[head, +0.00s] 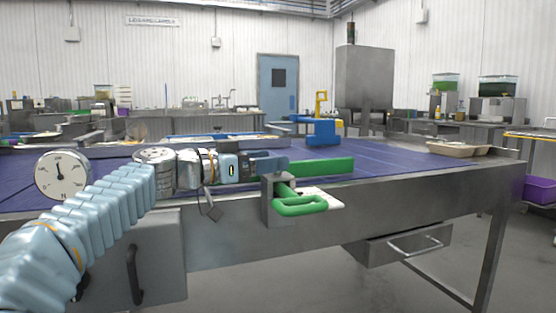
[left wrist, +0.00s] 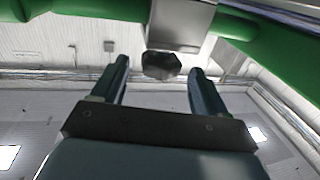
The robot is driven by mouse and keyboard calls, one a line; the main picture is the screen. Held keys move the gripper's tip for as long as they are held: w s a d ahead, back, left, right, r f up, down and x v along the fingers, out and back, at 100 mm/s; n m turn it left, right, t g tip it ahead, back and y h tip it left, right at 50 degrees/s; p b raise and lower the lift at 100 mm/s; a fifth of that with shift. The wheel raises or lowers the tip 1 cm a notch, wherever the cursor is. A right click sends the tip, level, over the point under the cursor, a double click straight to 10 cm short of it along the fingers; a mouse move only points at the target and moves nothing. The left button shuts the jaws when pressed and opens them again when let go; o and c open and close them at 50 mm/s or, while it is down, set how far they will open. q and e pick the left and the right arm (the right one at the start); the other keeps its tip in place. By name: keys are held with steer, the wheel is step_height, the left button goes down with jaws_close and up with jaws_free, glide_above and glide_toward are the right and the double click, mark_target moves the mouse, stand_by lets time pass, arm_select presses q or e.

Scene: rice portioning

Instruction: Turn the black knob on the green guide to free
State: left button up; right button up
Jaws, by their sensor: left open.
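The green guide (head: 325,168) lies along the near edge of the blue belt table in the head view. A grey metal bracket and a green loop handle (head: 300,207) are at its near side. My left gripper (head: 280,163) reaches in from the left, its tip at the bracket. The black knob (left wrist: 161,66) shows in the left wrist view under a grey metal block (left wrist: 180,22). The open fingers stand on either side of the knob, with gaps; I see no contact. The knob cannot be made out in the head view. My right gripper is not in view.
The blue belt (head: 390,165) is mostly clear to the right. A blue and yellow fixture (head: 320,130) stands behind the guide. Beige trays (head: 458,149) sit at the table's right end. A round dial gauge (head: 63,175) stands at the left near my arm.

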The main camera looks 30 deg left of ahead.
arm_select(q)
steer(key=shift+x, duration=1.55)
steer(key=c, duration=1)
